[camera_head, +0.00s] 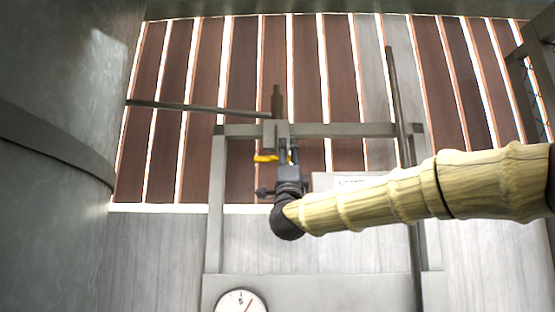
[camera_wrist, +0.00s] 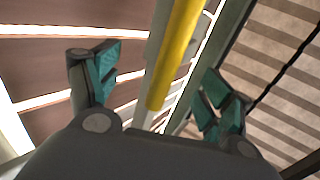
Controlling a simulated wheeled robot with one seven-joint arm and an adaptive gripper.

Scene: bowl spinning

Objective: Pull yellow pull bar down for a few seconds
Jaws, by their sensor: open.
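The yellow pull bar (camera_head: 266,158) shows in the head view as a short yellow piece just left of my gripper (camera_head: 288,158), partly hidden by it. In the wrist view the yellow pull bar (camera_wrist: 178,50) is a long yellow rod running from the top edge down between my two fingers. My gripper (camera_wrist: 158,92) is open, with teal-padded fingers on either side of the bar. There is a clear gap between the bar and each finger, and I see no contact.
A grey metal frame (camera_head: 350,130) stands around the gripper, with a thin rod (camera_head: 190,107) reaching left and a tall pole (camera_head: 400,110) to the right. A dial gauge (camera_head: 240,302) is below. A large grey cylinder (camera_head: 55,90) fills the left side. Brown slats (camera_head: 210,80) are behind.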

